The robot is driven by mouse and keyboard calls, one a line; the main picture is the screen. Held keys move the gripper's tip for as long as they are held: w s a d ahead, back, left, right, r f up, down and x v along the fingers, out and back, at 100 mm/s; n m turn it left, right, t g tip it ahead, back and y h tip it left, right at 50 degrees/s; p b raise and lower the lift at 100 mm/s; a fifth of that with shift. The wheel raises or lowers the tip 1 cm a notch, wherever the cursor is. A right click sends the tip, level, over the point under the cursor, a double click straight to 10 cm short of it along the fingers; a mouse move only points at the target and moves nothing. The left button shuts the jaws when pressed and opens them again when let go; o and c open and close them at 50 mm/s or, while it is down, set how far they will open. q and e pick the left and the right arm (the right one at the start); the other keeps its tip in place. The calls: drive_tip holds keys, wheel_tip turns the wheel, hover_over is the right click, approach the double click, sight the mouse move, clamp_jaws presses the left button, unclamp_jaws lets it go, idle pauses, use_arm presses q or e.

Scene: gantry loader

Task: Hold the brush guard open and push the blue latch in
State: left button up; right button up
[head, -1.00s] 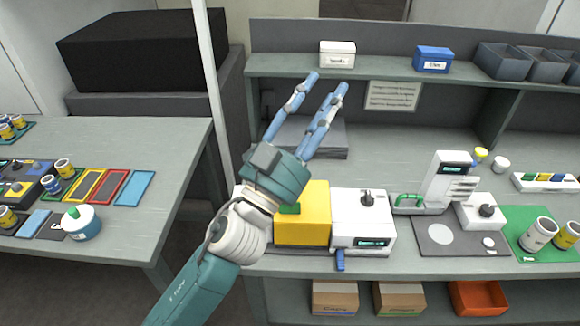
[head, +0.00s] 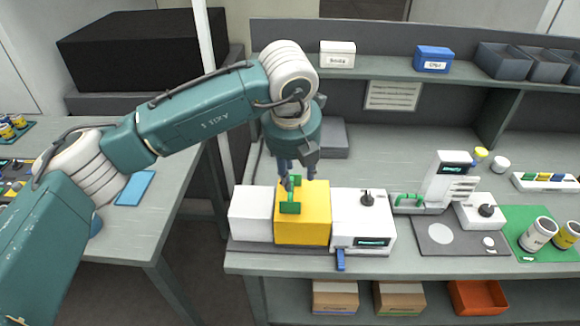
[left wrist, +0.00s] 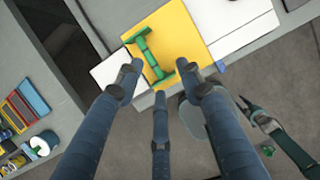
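The yellow brush guard (head: 317,222) is a box-like cover with a green handle (head: 290,207) on its top, between two white blocks. It also shows in the left wrist view (left wrist: 183,30). The blue latch (head: 340,260) sticks out at the front of the white unit to the right of the guard. My left gripper (head: 296,178) points down over the green handle. In the left wrist view its fingers are spread, with the handle (left wrist: 148,58) beyond and between the tips. I cannot tell whether they touch it. A teal arm part shows at that view's right edge; its fingers are unclear.
A black knob (head: 367,198) stands on the white unit (head: 362,222). A shelf (head: 390,68) with bins runs behind. A gap separates the left table (head: 180,190) from this bench.

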use_arm(q)
drive_tip(key=shift+w+a+r+y, duration=0.25)
drive_tip(key=shift+a+y, duration=0.05)
drive_tip(key=shift+a, duration=0.25)
drive_tip(key=shift+w+a+f, duration=0.1)
drive_tip(key=shift+f, duration=0.05)
drive_tip(key=b+x, duration=0.1)
drive_tip(key=x, duration=0.3)
drive_tip(key=shift+f, duration=0.35)
drive_tip(key=shift+b+x, duration=1.1)
drive_tip(key=shift+b, duration=0.15)
drive_tip(key=shift+b+x, duration=0.9)
drive_tip(key=shift+w, duration=0.15)
